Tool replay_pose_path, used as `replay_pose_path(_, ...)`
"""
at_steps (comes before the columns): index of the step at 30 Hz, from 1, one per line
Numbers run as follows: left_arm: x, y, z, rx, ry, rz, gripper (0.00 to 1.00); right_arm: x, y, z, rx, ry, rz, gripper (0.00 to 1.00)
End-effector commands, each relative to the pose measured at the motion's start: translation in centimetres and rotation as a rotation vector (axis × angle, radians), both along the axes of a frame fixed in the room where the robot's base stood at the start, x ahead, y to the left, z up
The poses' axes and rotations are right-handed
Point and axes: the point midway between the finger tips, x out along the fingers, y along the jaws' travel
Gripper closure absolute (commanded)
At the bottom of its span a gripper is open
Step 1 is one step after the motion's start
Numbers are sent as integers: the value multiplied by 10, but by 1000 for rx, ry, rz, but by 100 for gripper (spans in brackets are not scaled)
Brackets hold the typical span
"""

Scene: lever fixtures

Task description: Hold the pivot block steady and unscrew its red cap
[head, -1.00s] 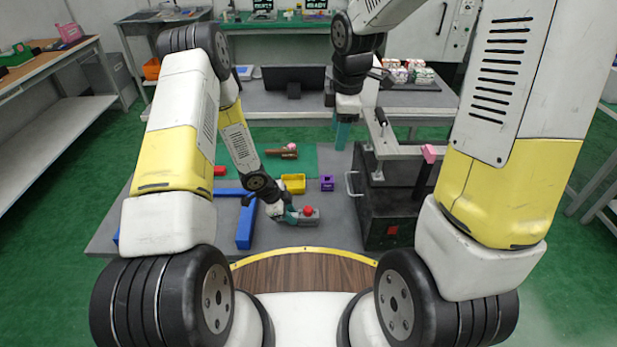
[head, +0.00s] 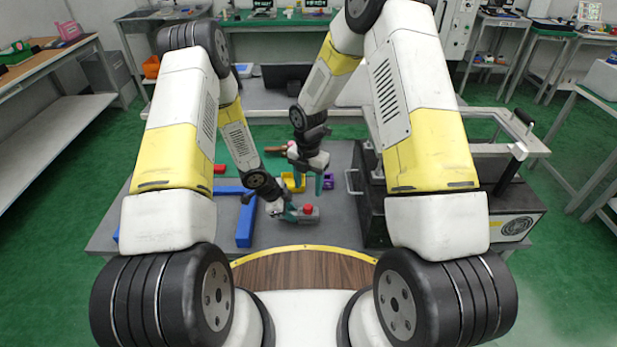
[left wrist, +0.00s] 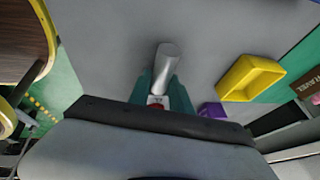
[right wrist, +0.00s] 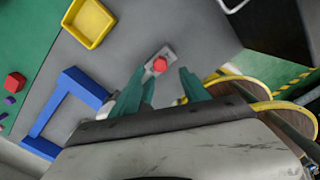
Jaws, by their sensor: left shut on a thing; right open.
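The pivot block (head: 309,219) is a small grey piece on the grey table, with a red cap (head: 308,208) on top. My left gripper (head: 290,214) is shut on the block from its left side. In the left wrist view the block (left wrist: 166,58) extends beyond the teal fingers, and only a little red shows between them. My right gripper (head: 318,184) is open and empty, pointing down above and behind the block. In the right wrist view the red cap (right wrist: 160,64) appears between its open fingertips, at a distance below them.
A yellow bin (head: 291,184) and a purple block (head: 328,182) stand just behind. A blue frame (head: 244,228) lies to the left. A black machine (head: 508,205) with a lever borders the table on the right, partly behind my right arm.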

Motion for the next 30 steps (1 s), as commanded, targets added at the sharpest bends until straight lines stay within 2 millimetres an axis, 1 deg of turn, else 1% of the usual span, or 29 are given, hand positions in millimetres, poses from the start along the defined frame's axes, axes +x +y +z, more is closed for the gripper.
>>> replay_pose_path(1,0,0,0,-1,0,0,100,-1,0,-12,-2,5,0,46)
replay_pose_path(6,0,0,0,0,0,0,100,-1,0,-44,-2,4,-1,46)
replay_pose_path(12,0,0,0,0,-1,0,100,0,0,-73,0,1,-3,46)
replay_pose_path(15,0,0,0,0,-1,0,100,-1,0,-81,-1,2,-2,46)
replay_pose_path(18,0,0,0,0,0,0,100,0,0,-85,0,0,-2,46)
replay_pose_path(26,0,0,0,-1,-1,0,100,0,0,-86,0,0,-3,46)
replay_pose_path(27,0,0,0,0,-1,0,100,0,0,-86,0,0,-3,50)
replay_pose_path(29,0,0,0,0,-1,0,100,0,0,-86,0,0,-3,62)
replay_pose_path(30,0,0,0,0,-1,0,100,0,0,-86,0,0,-3,70)
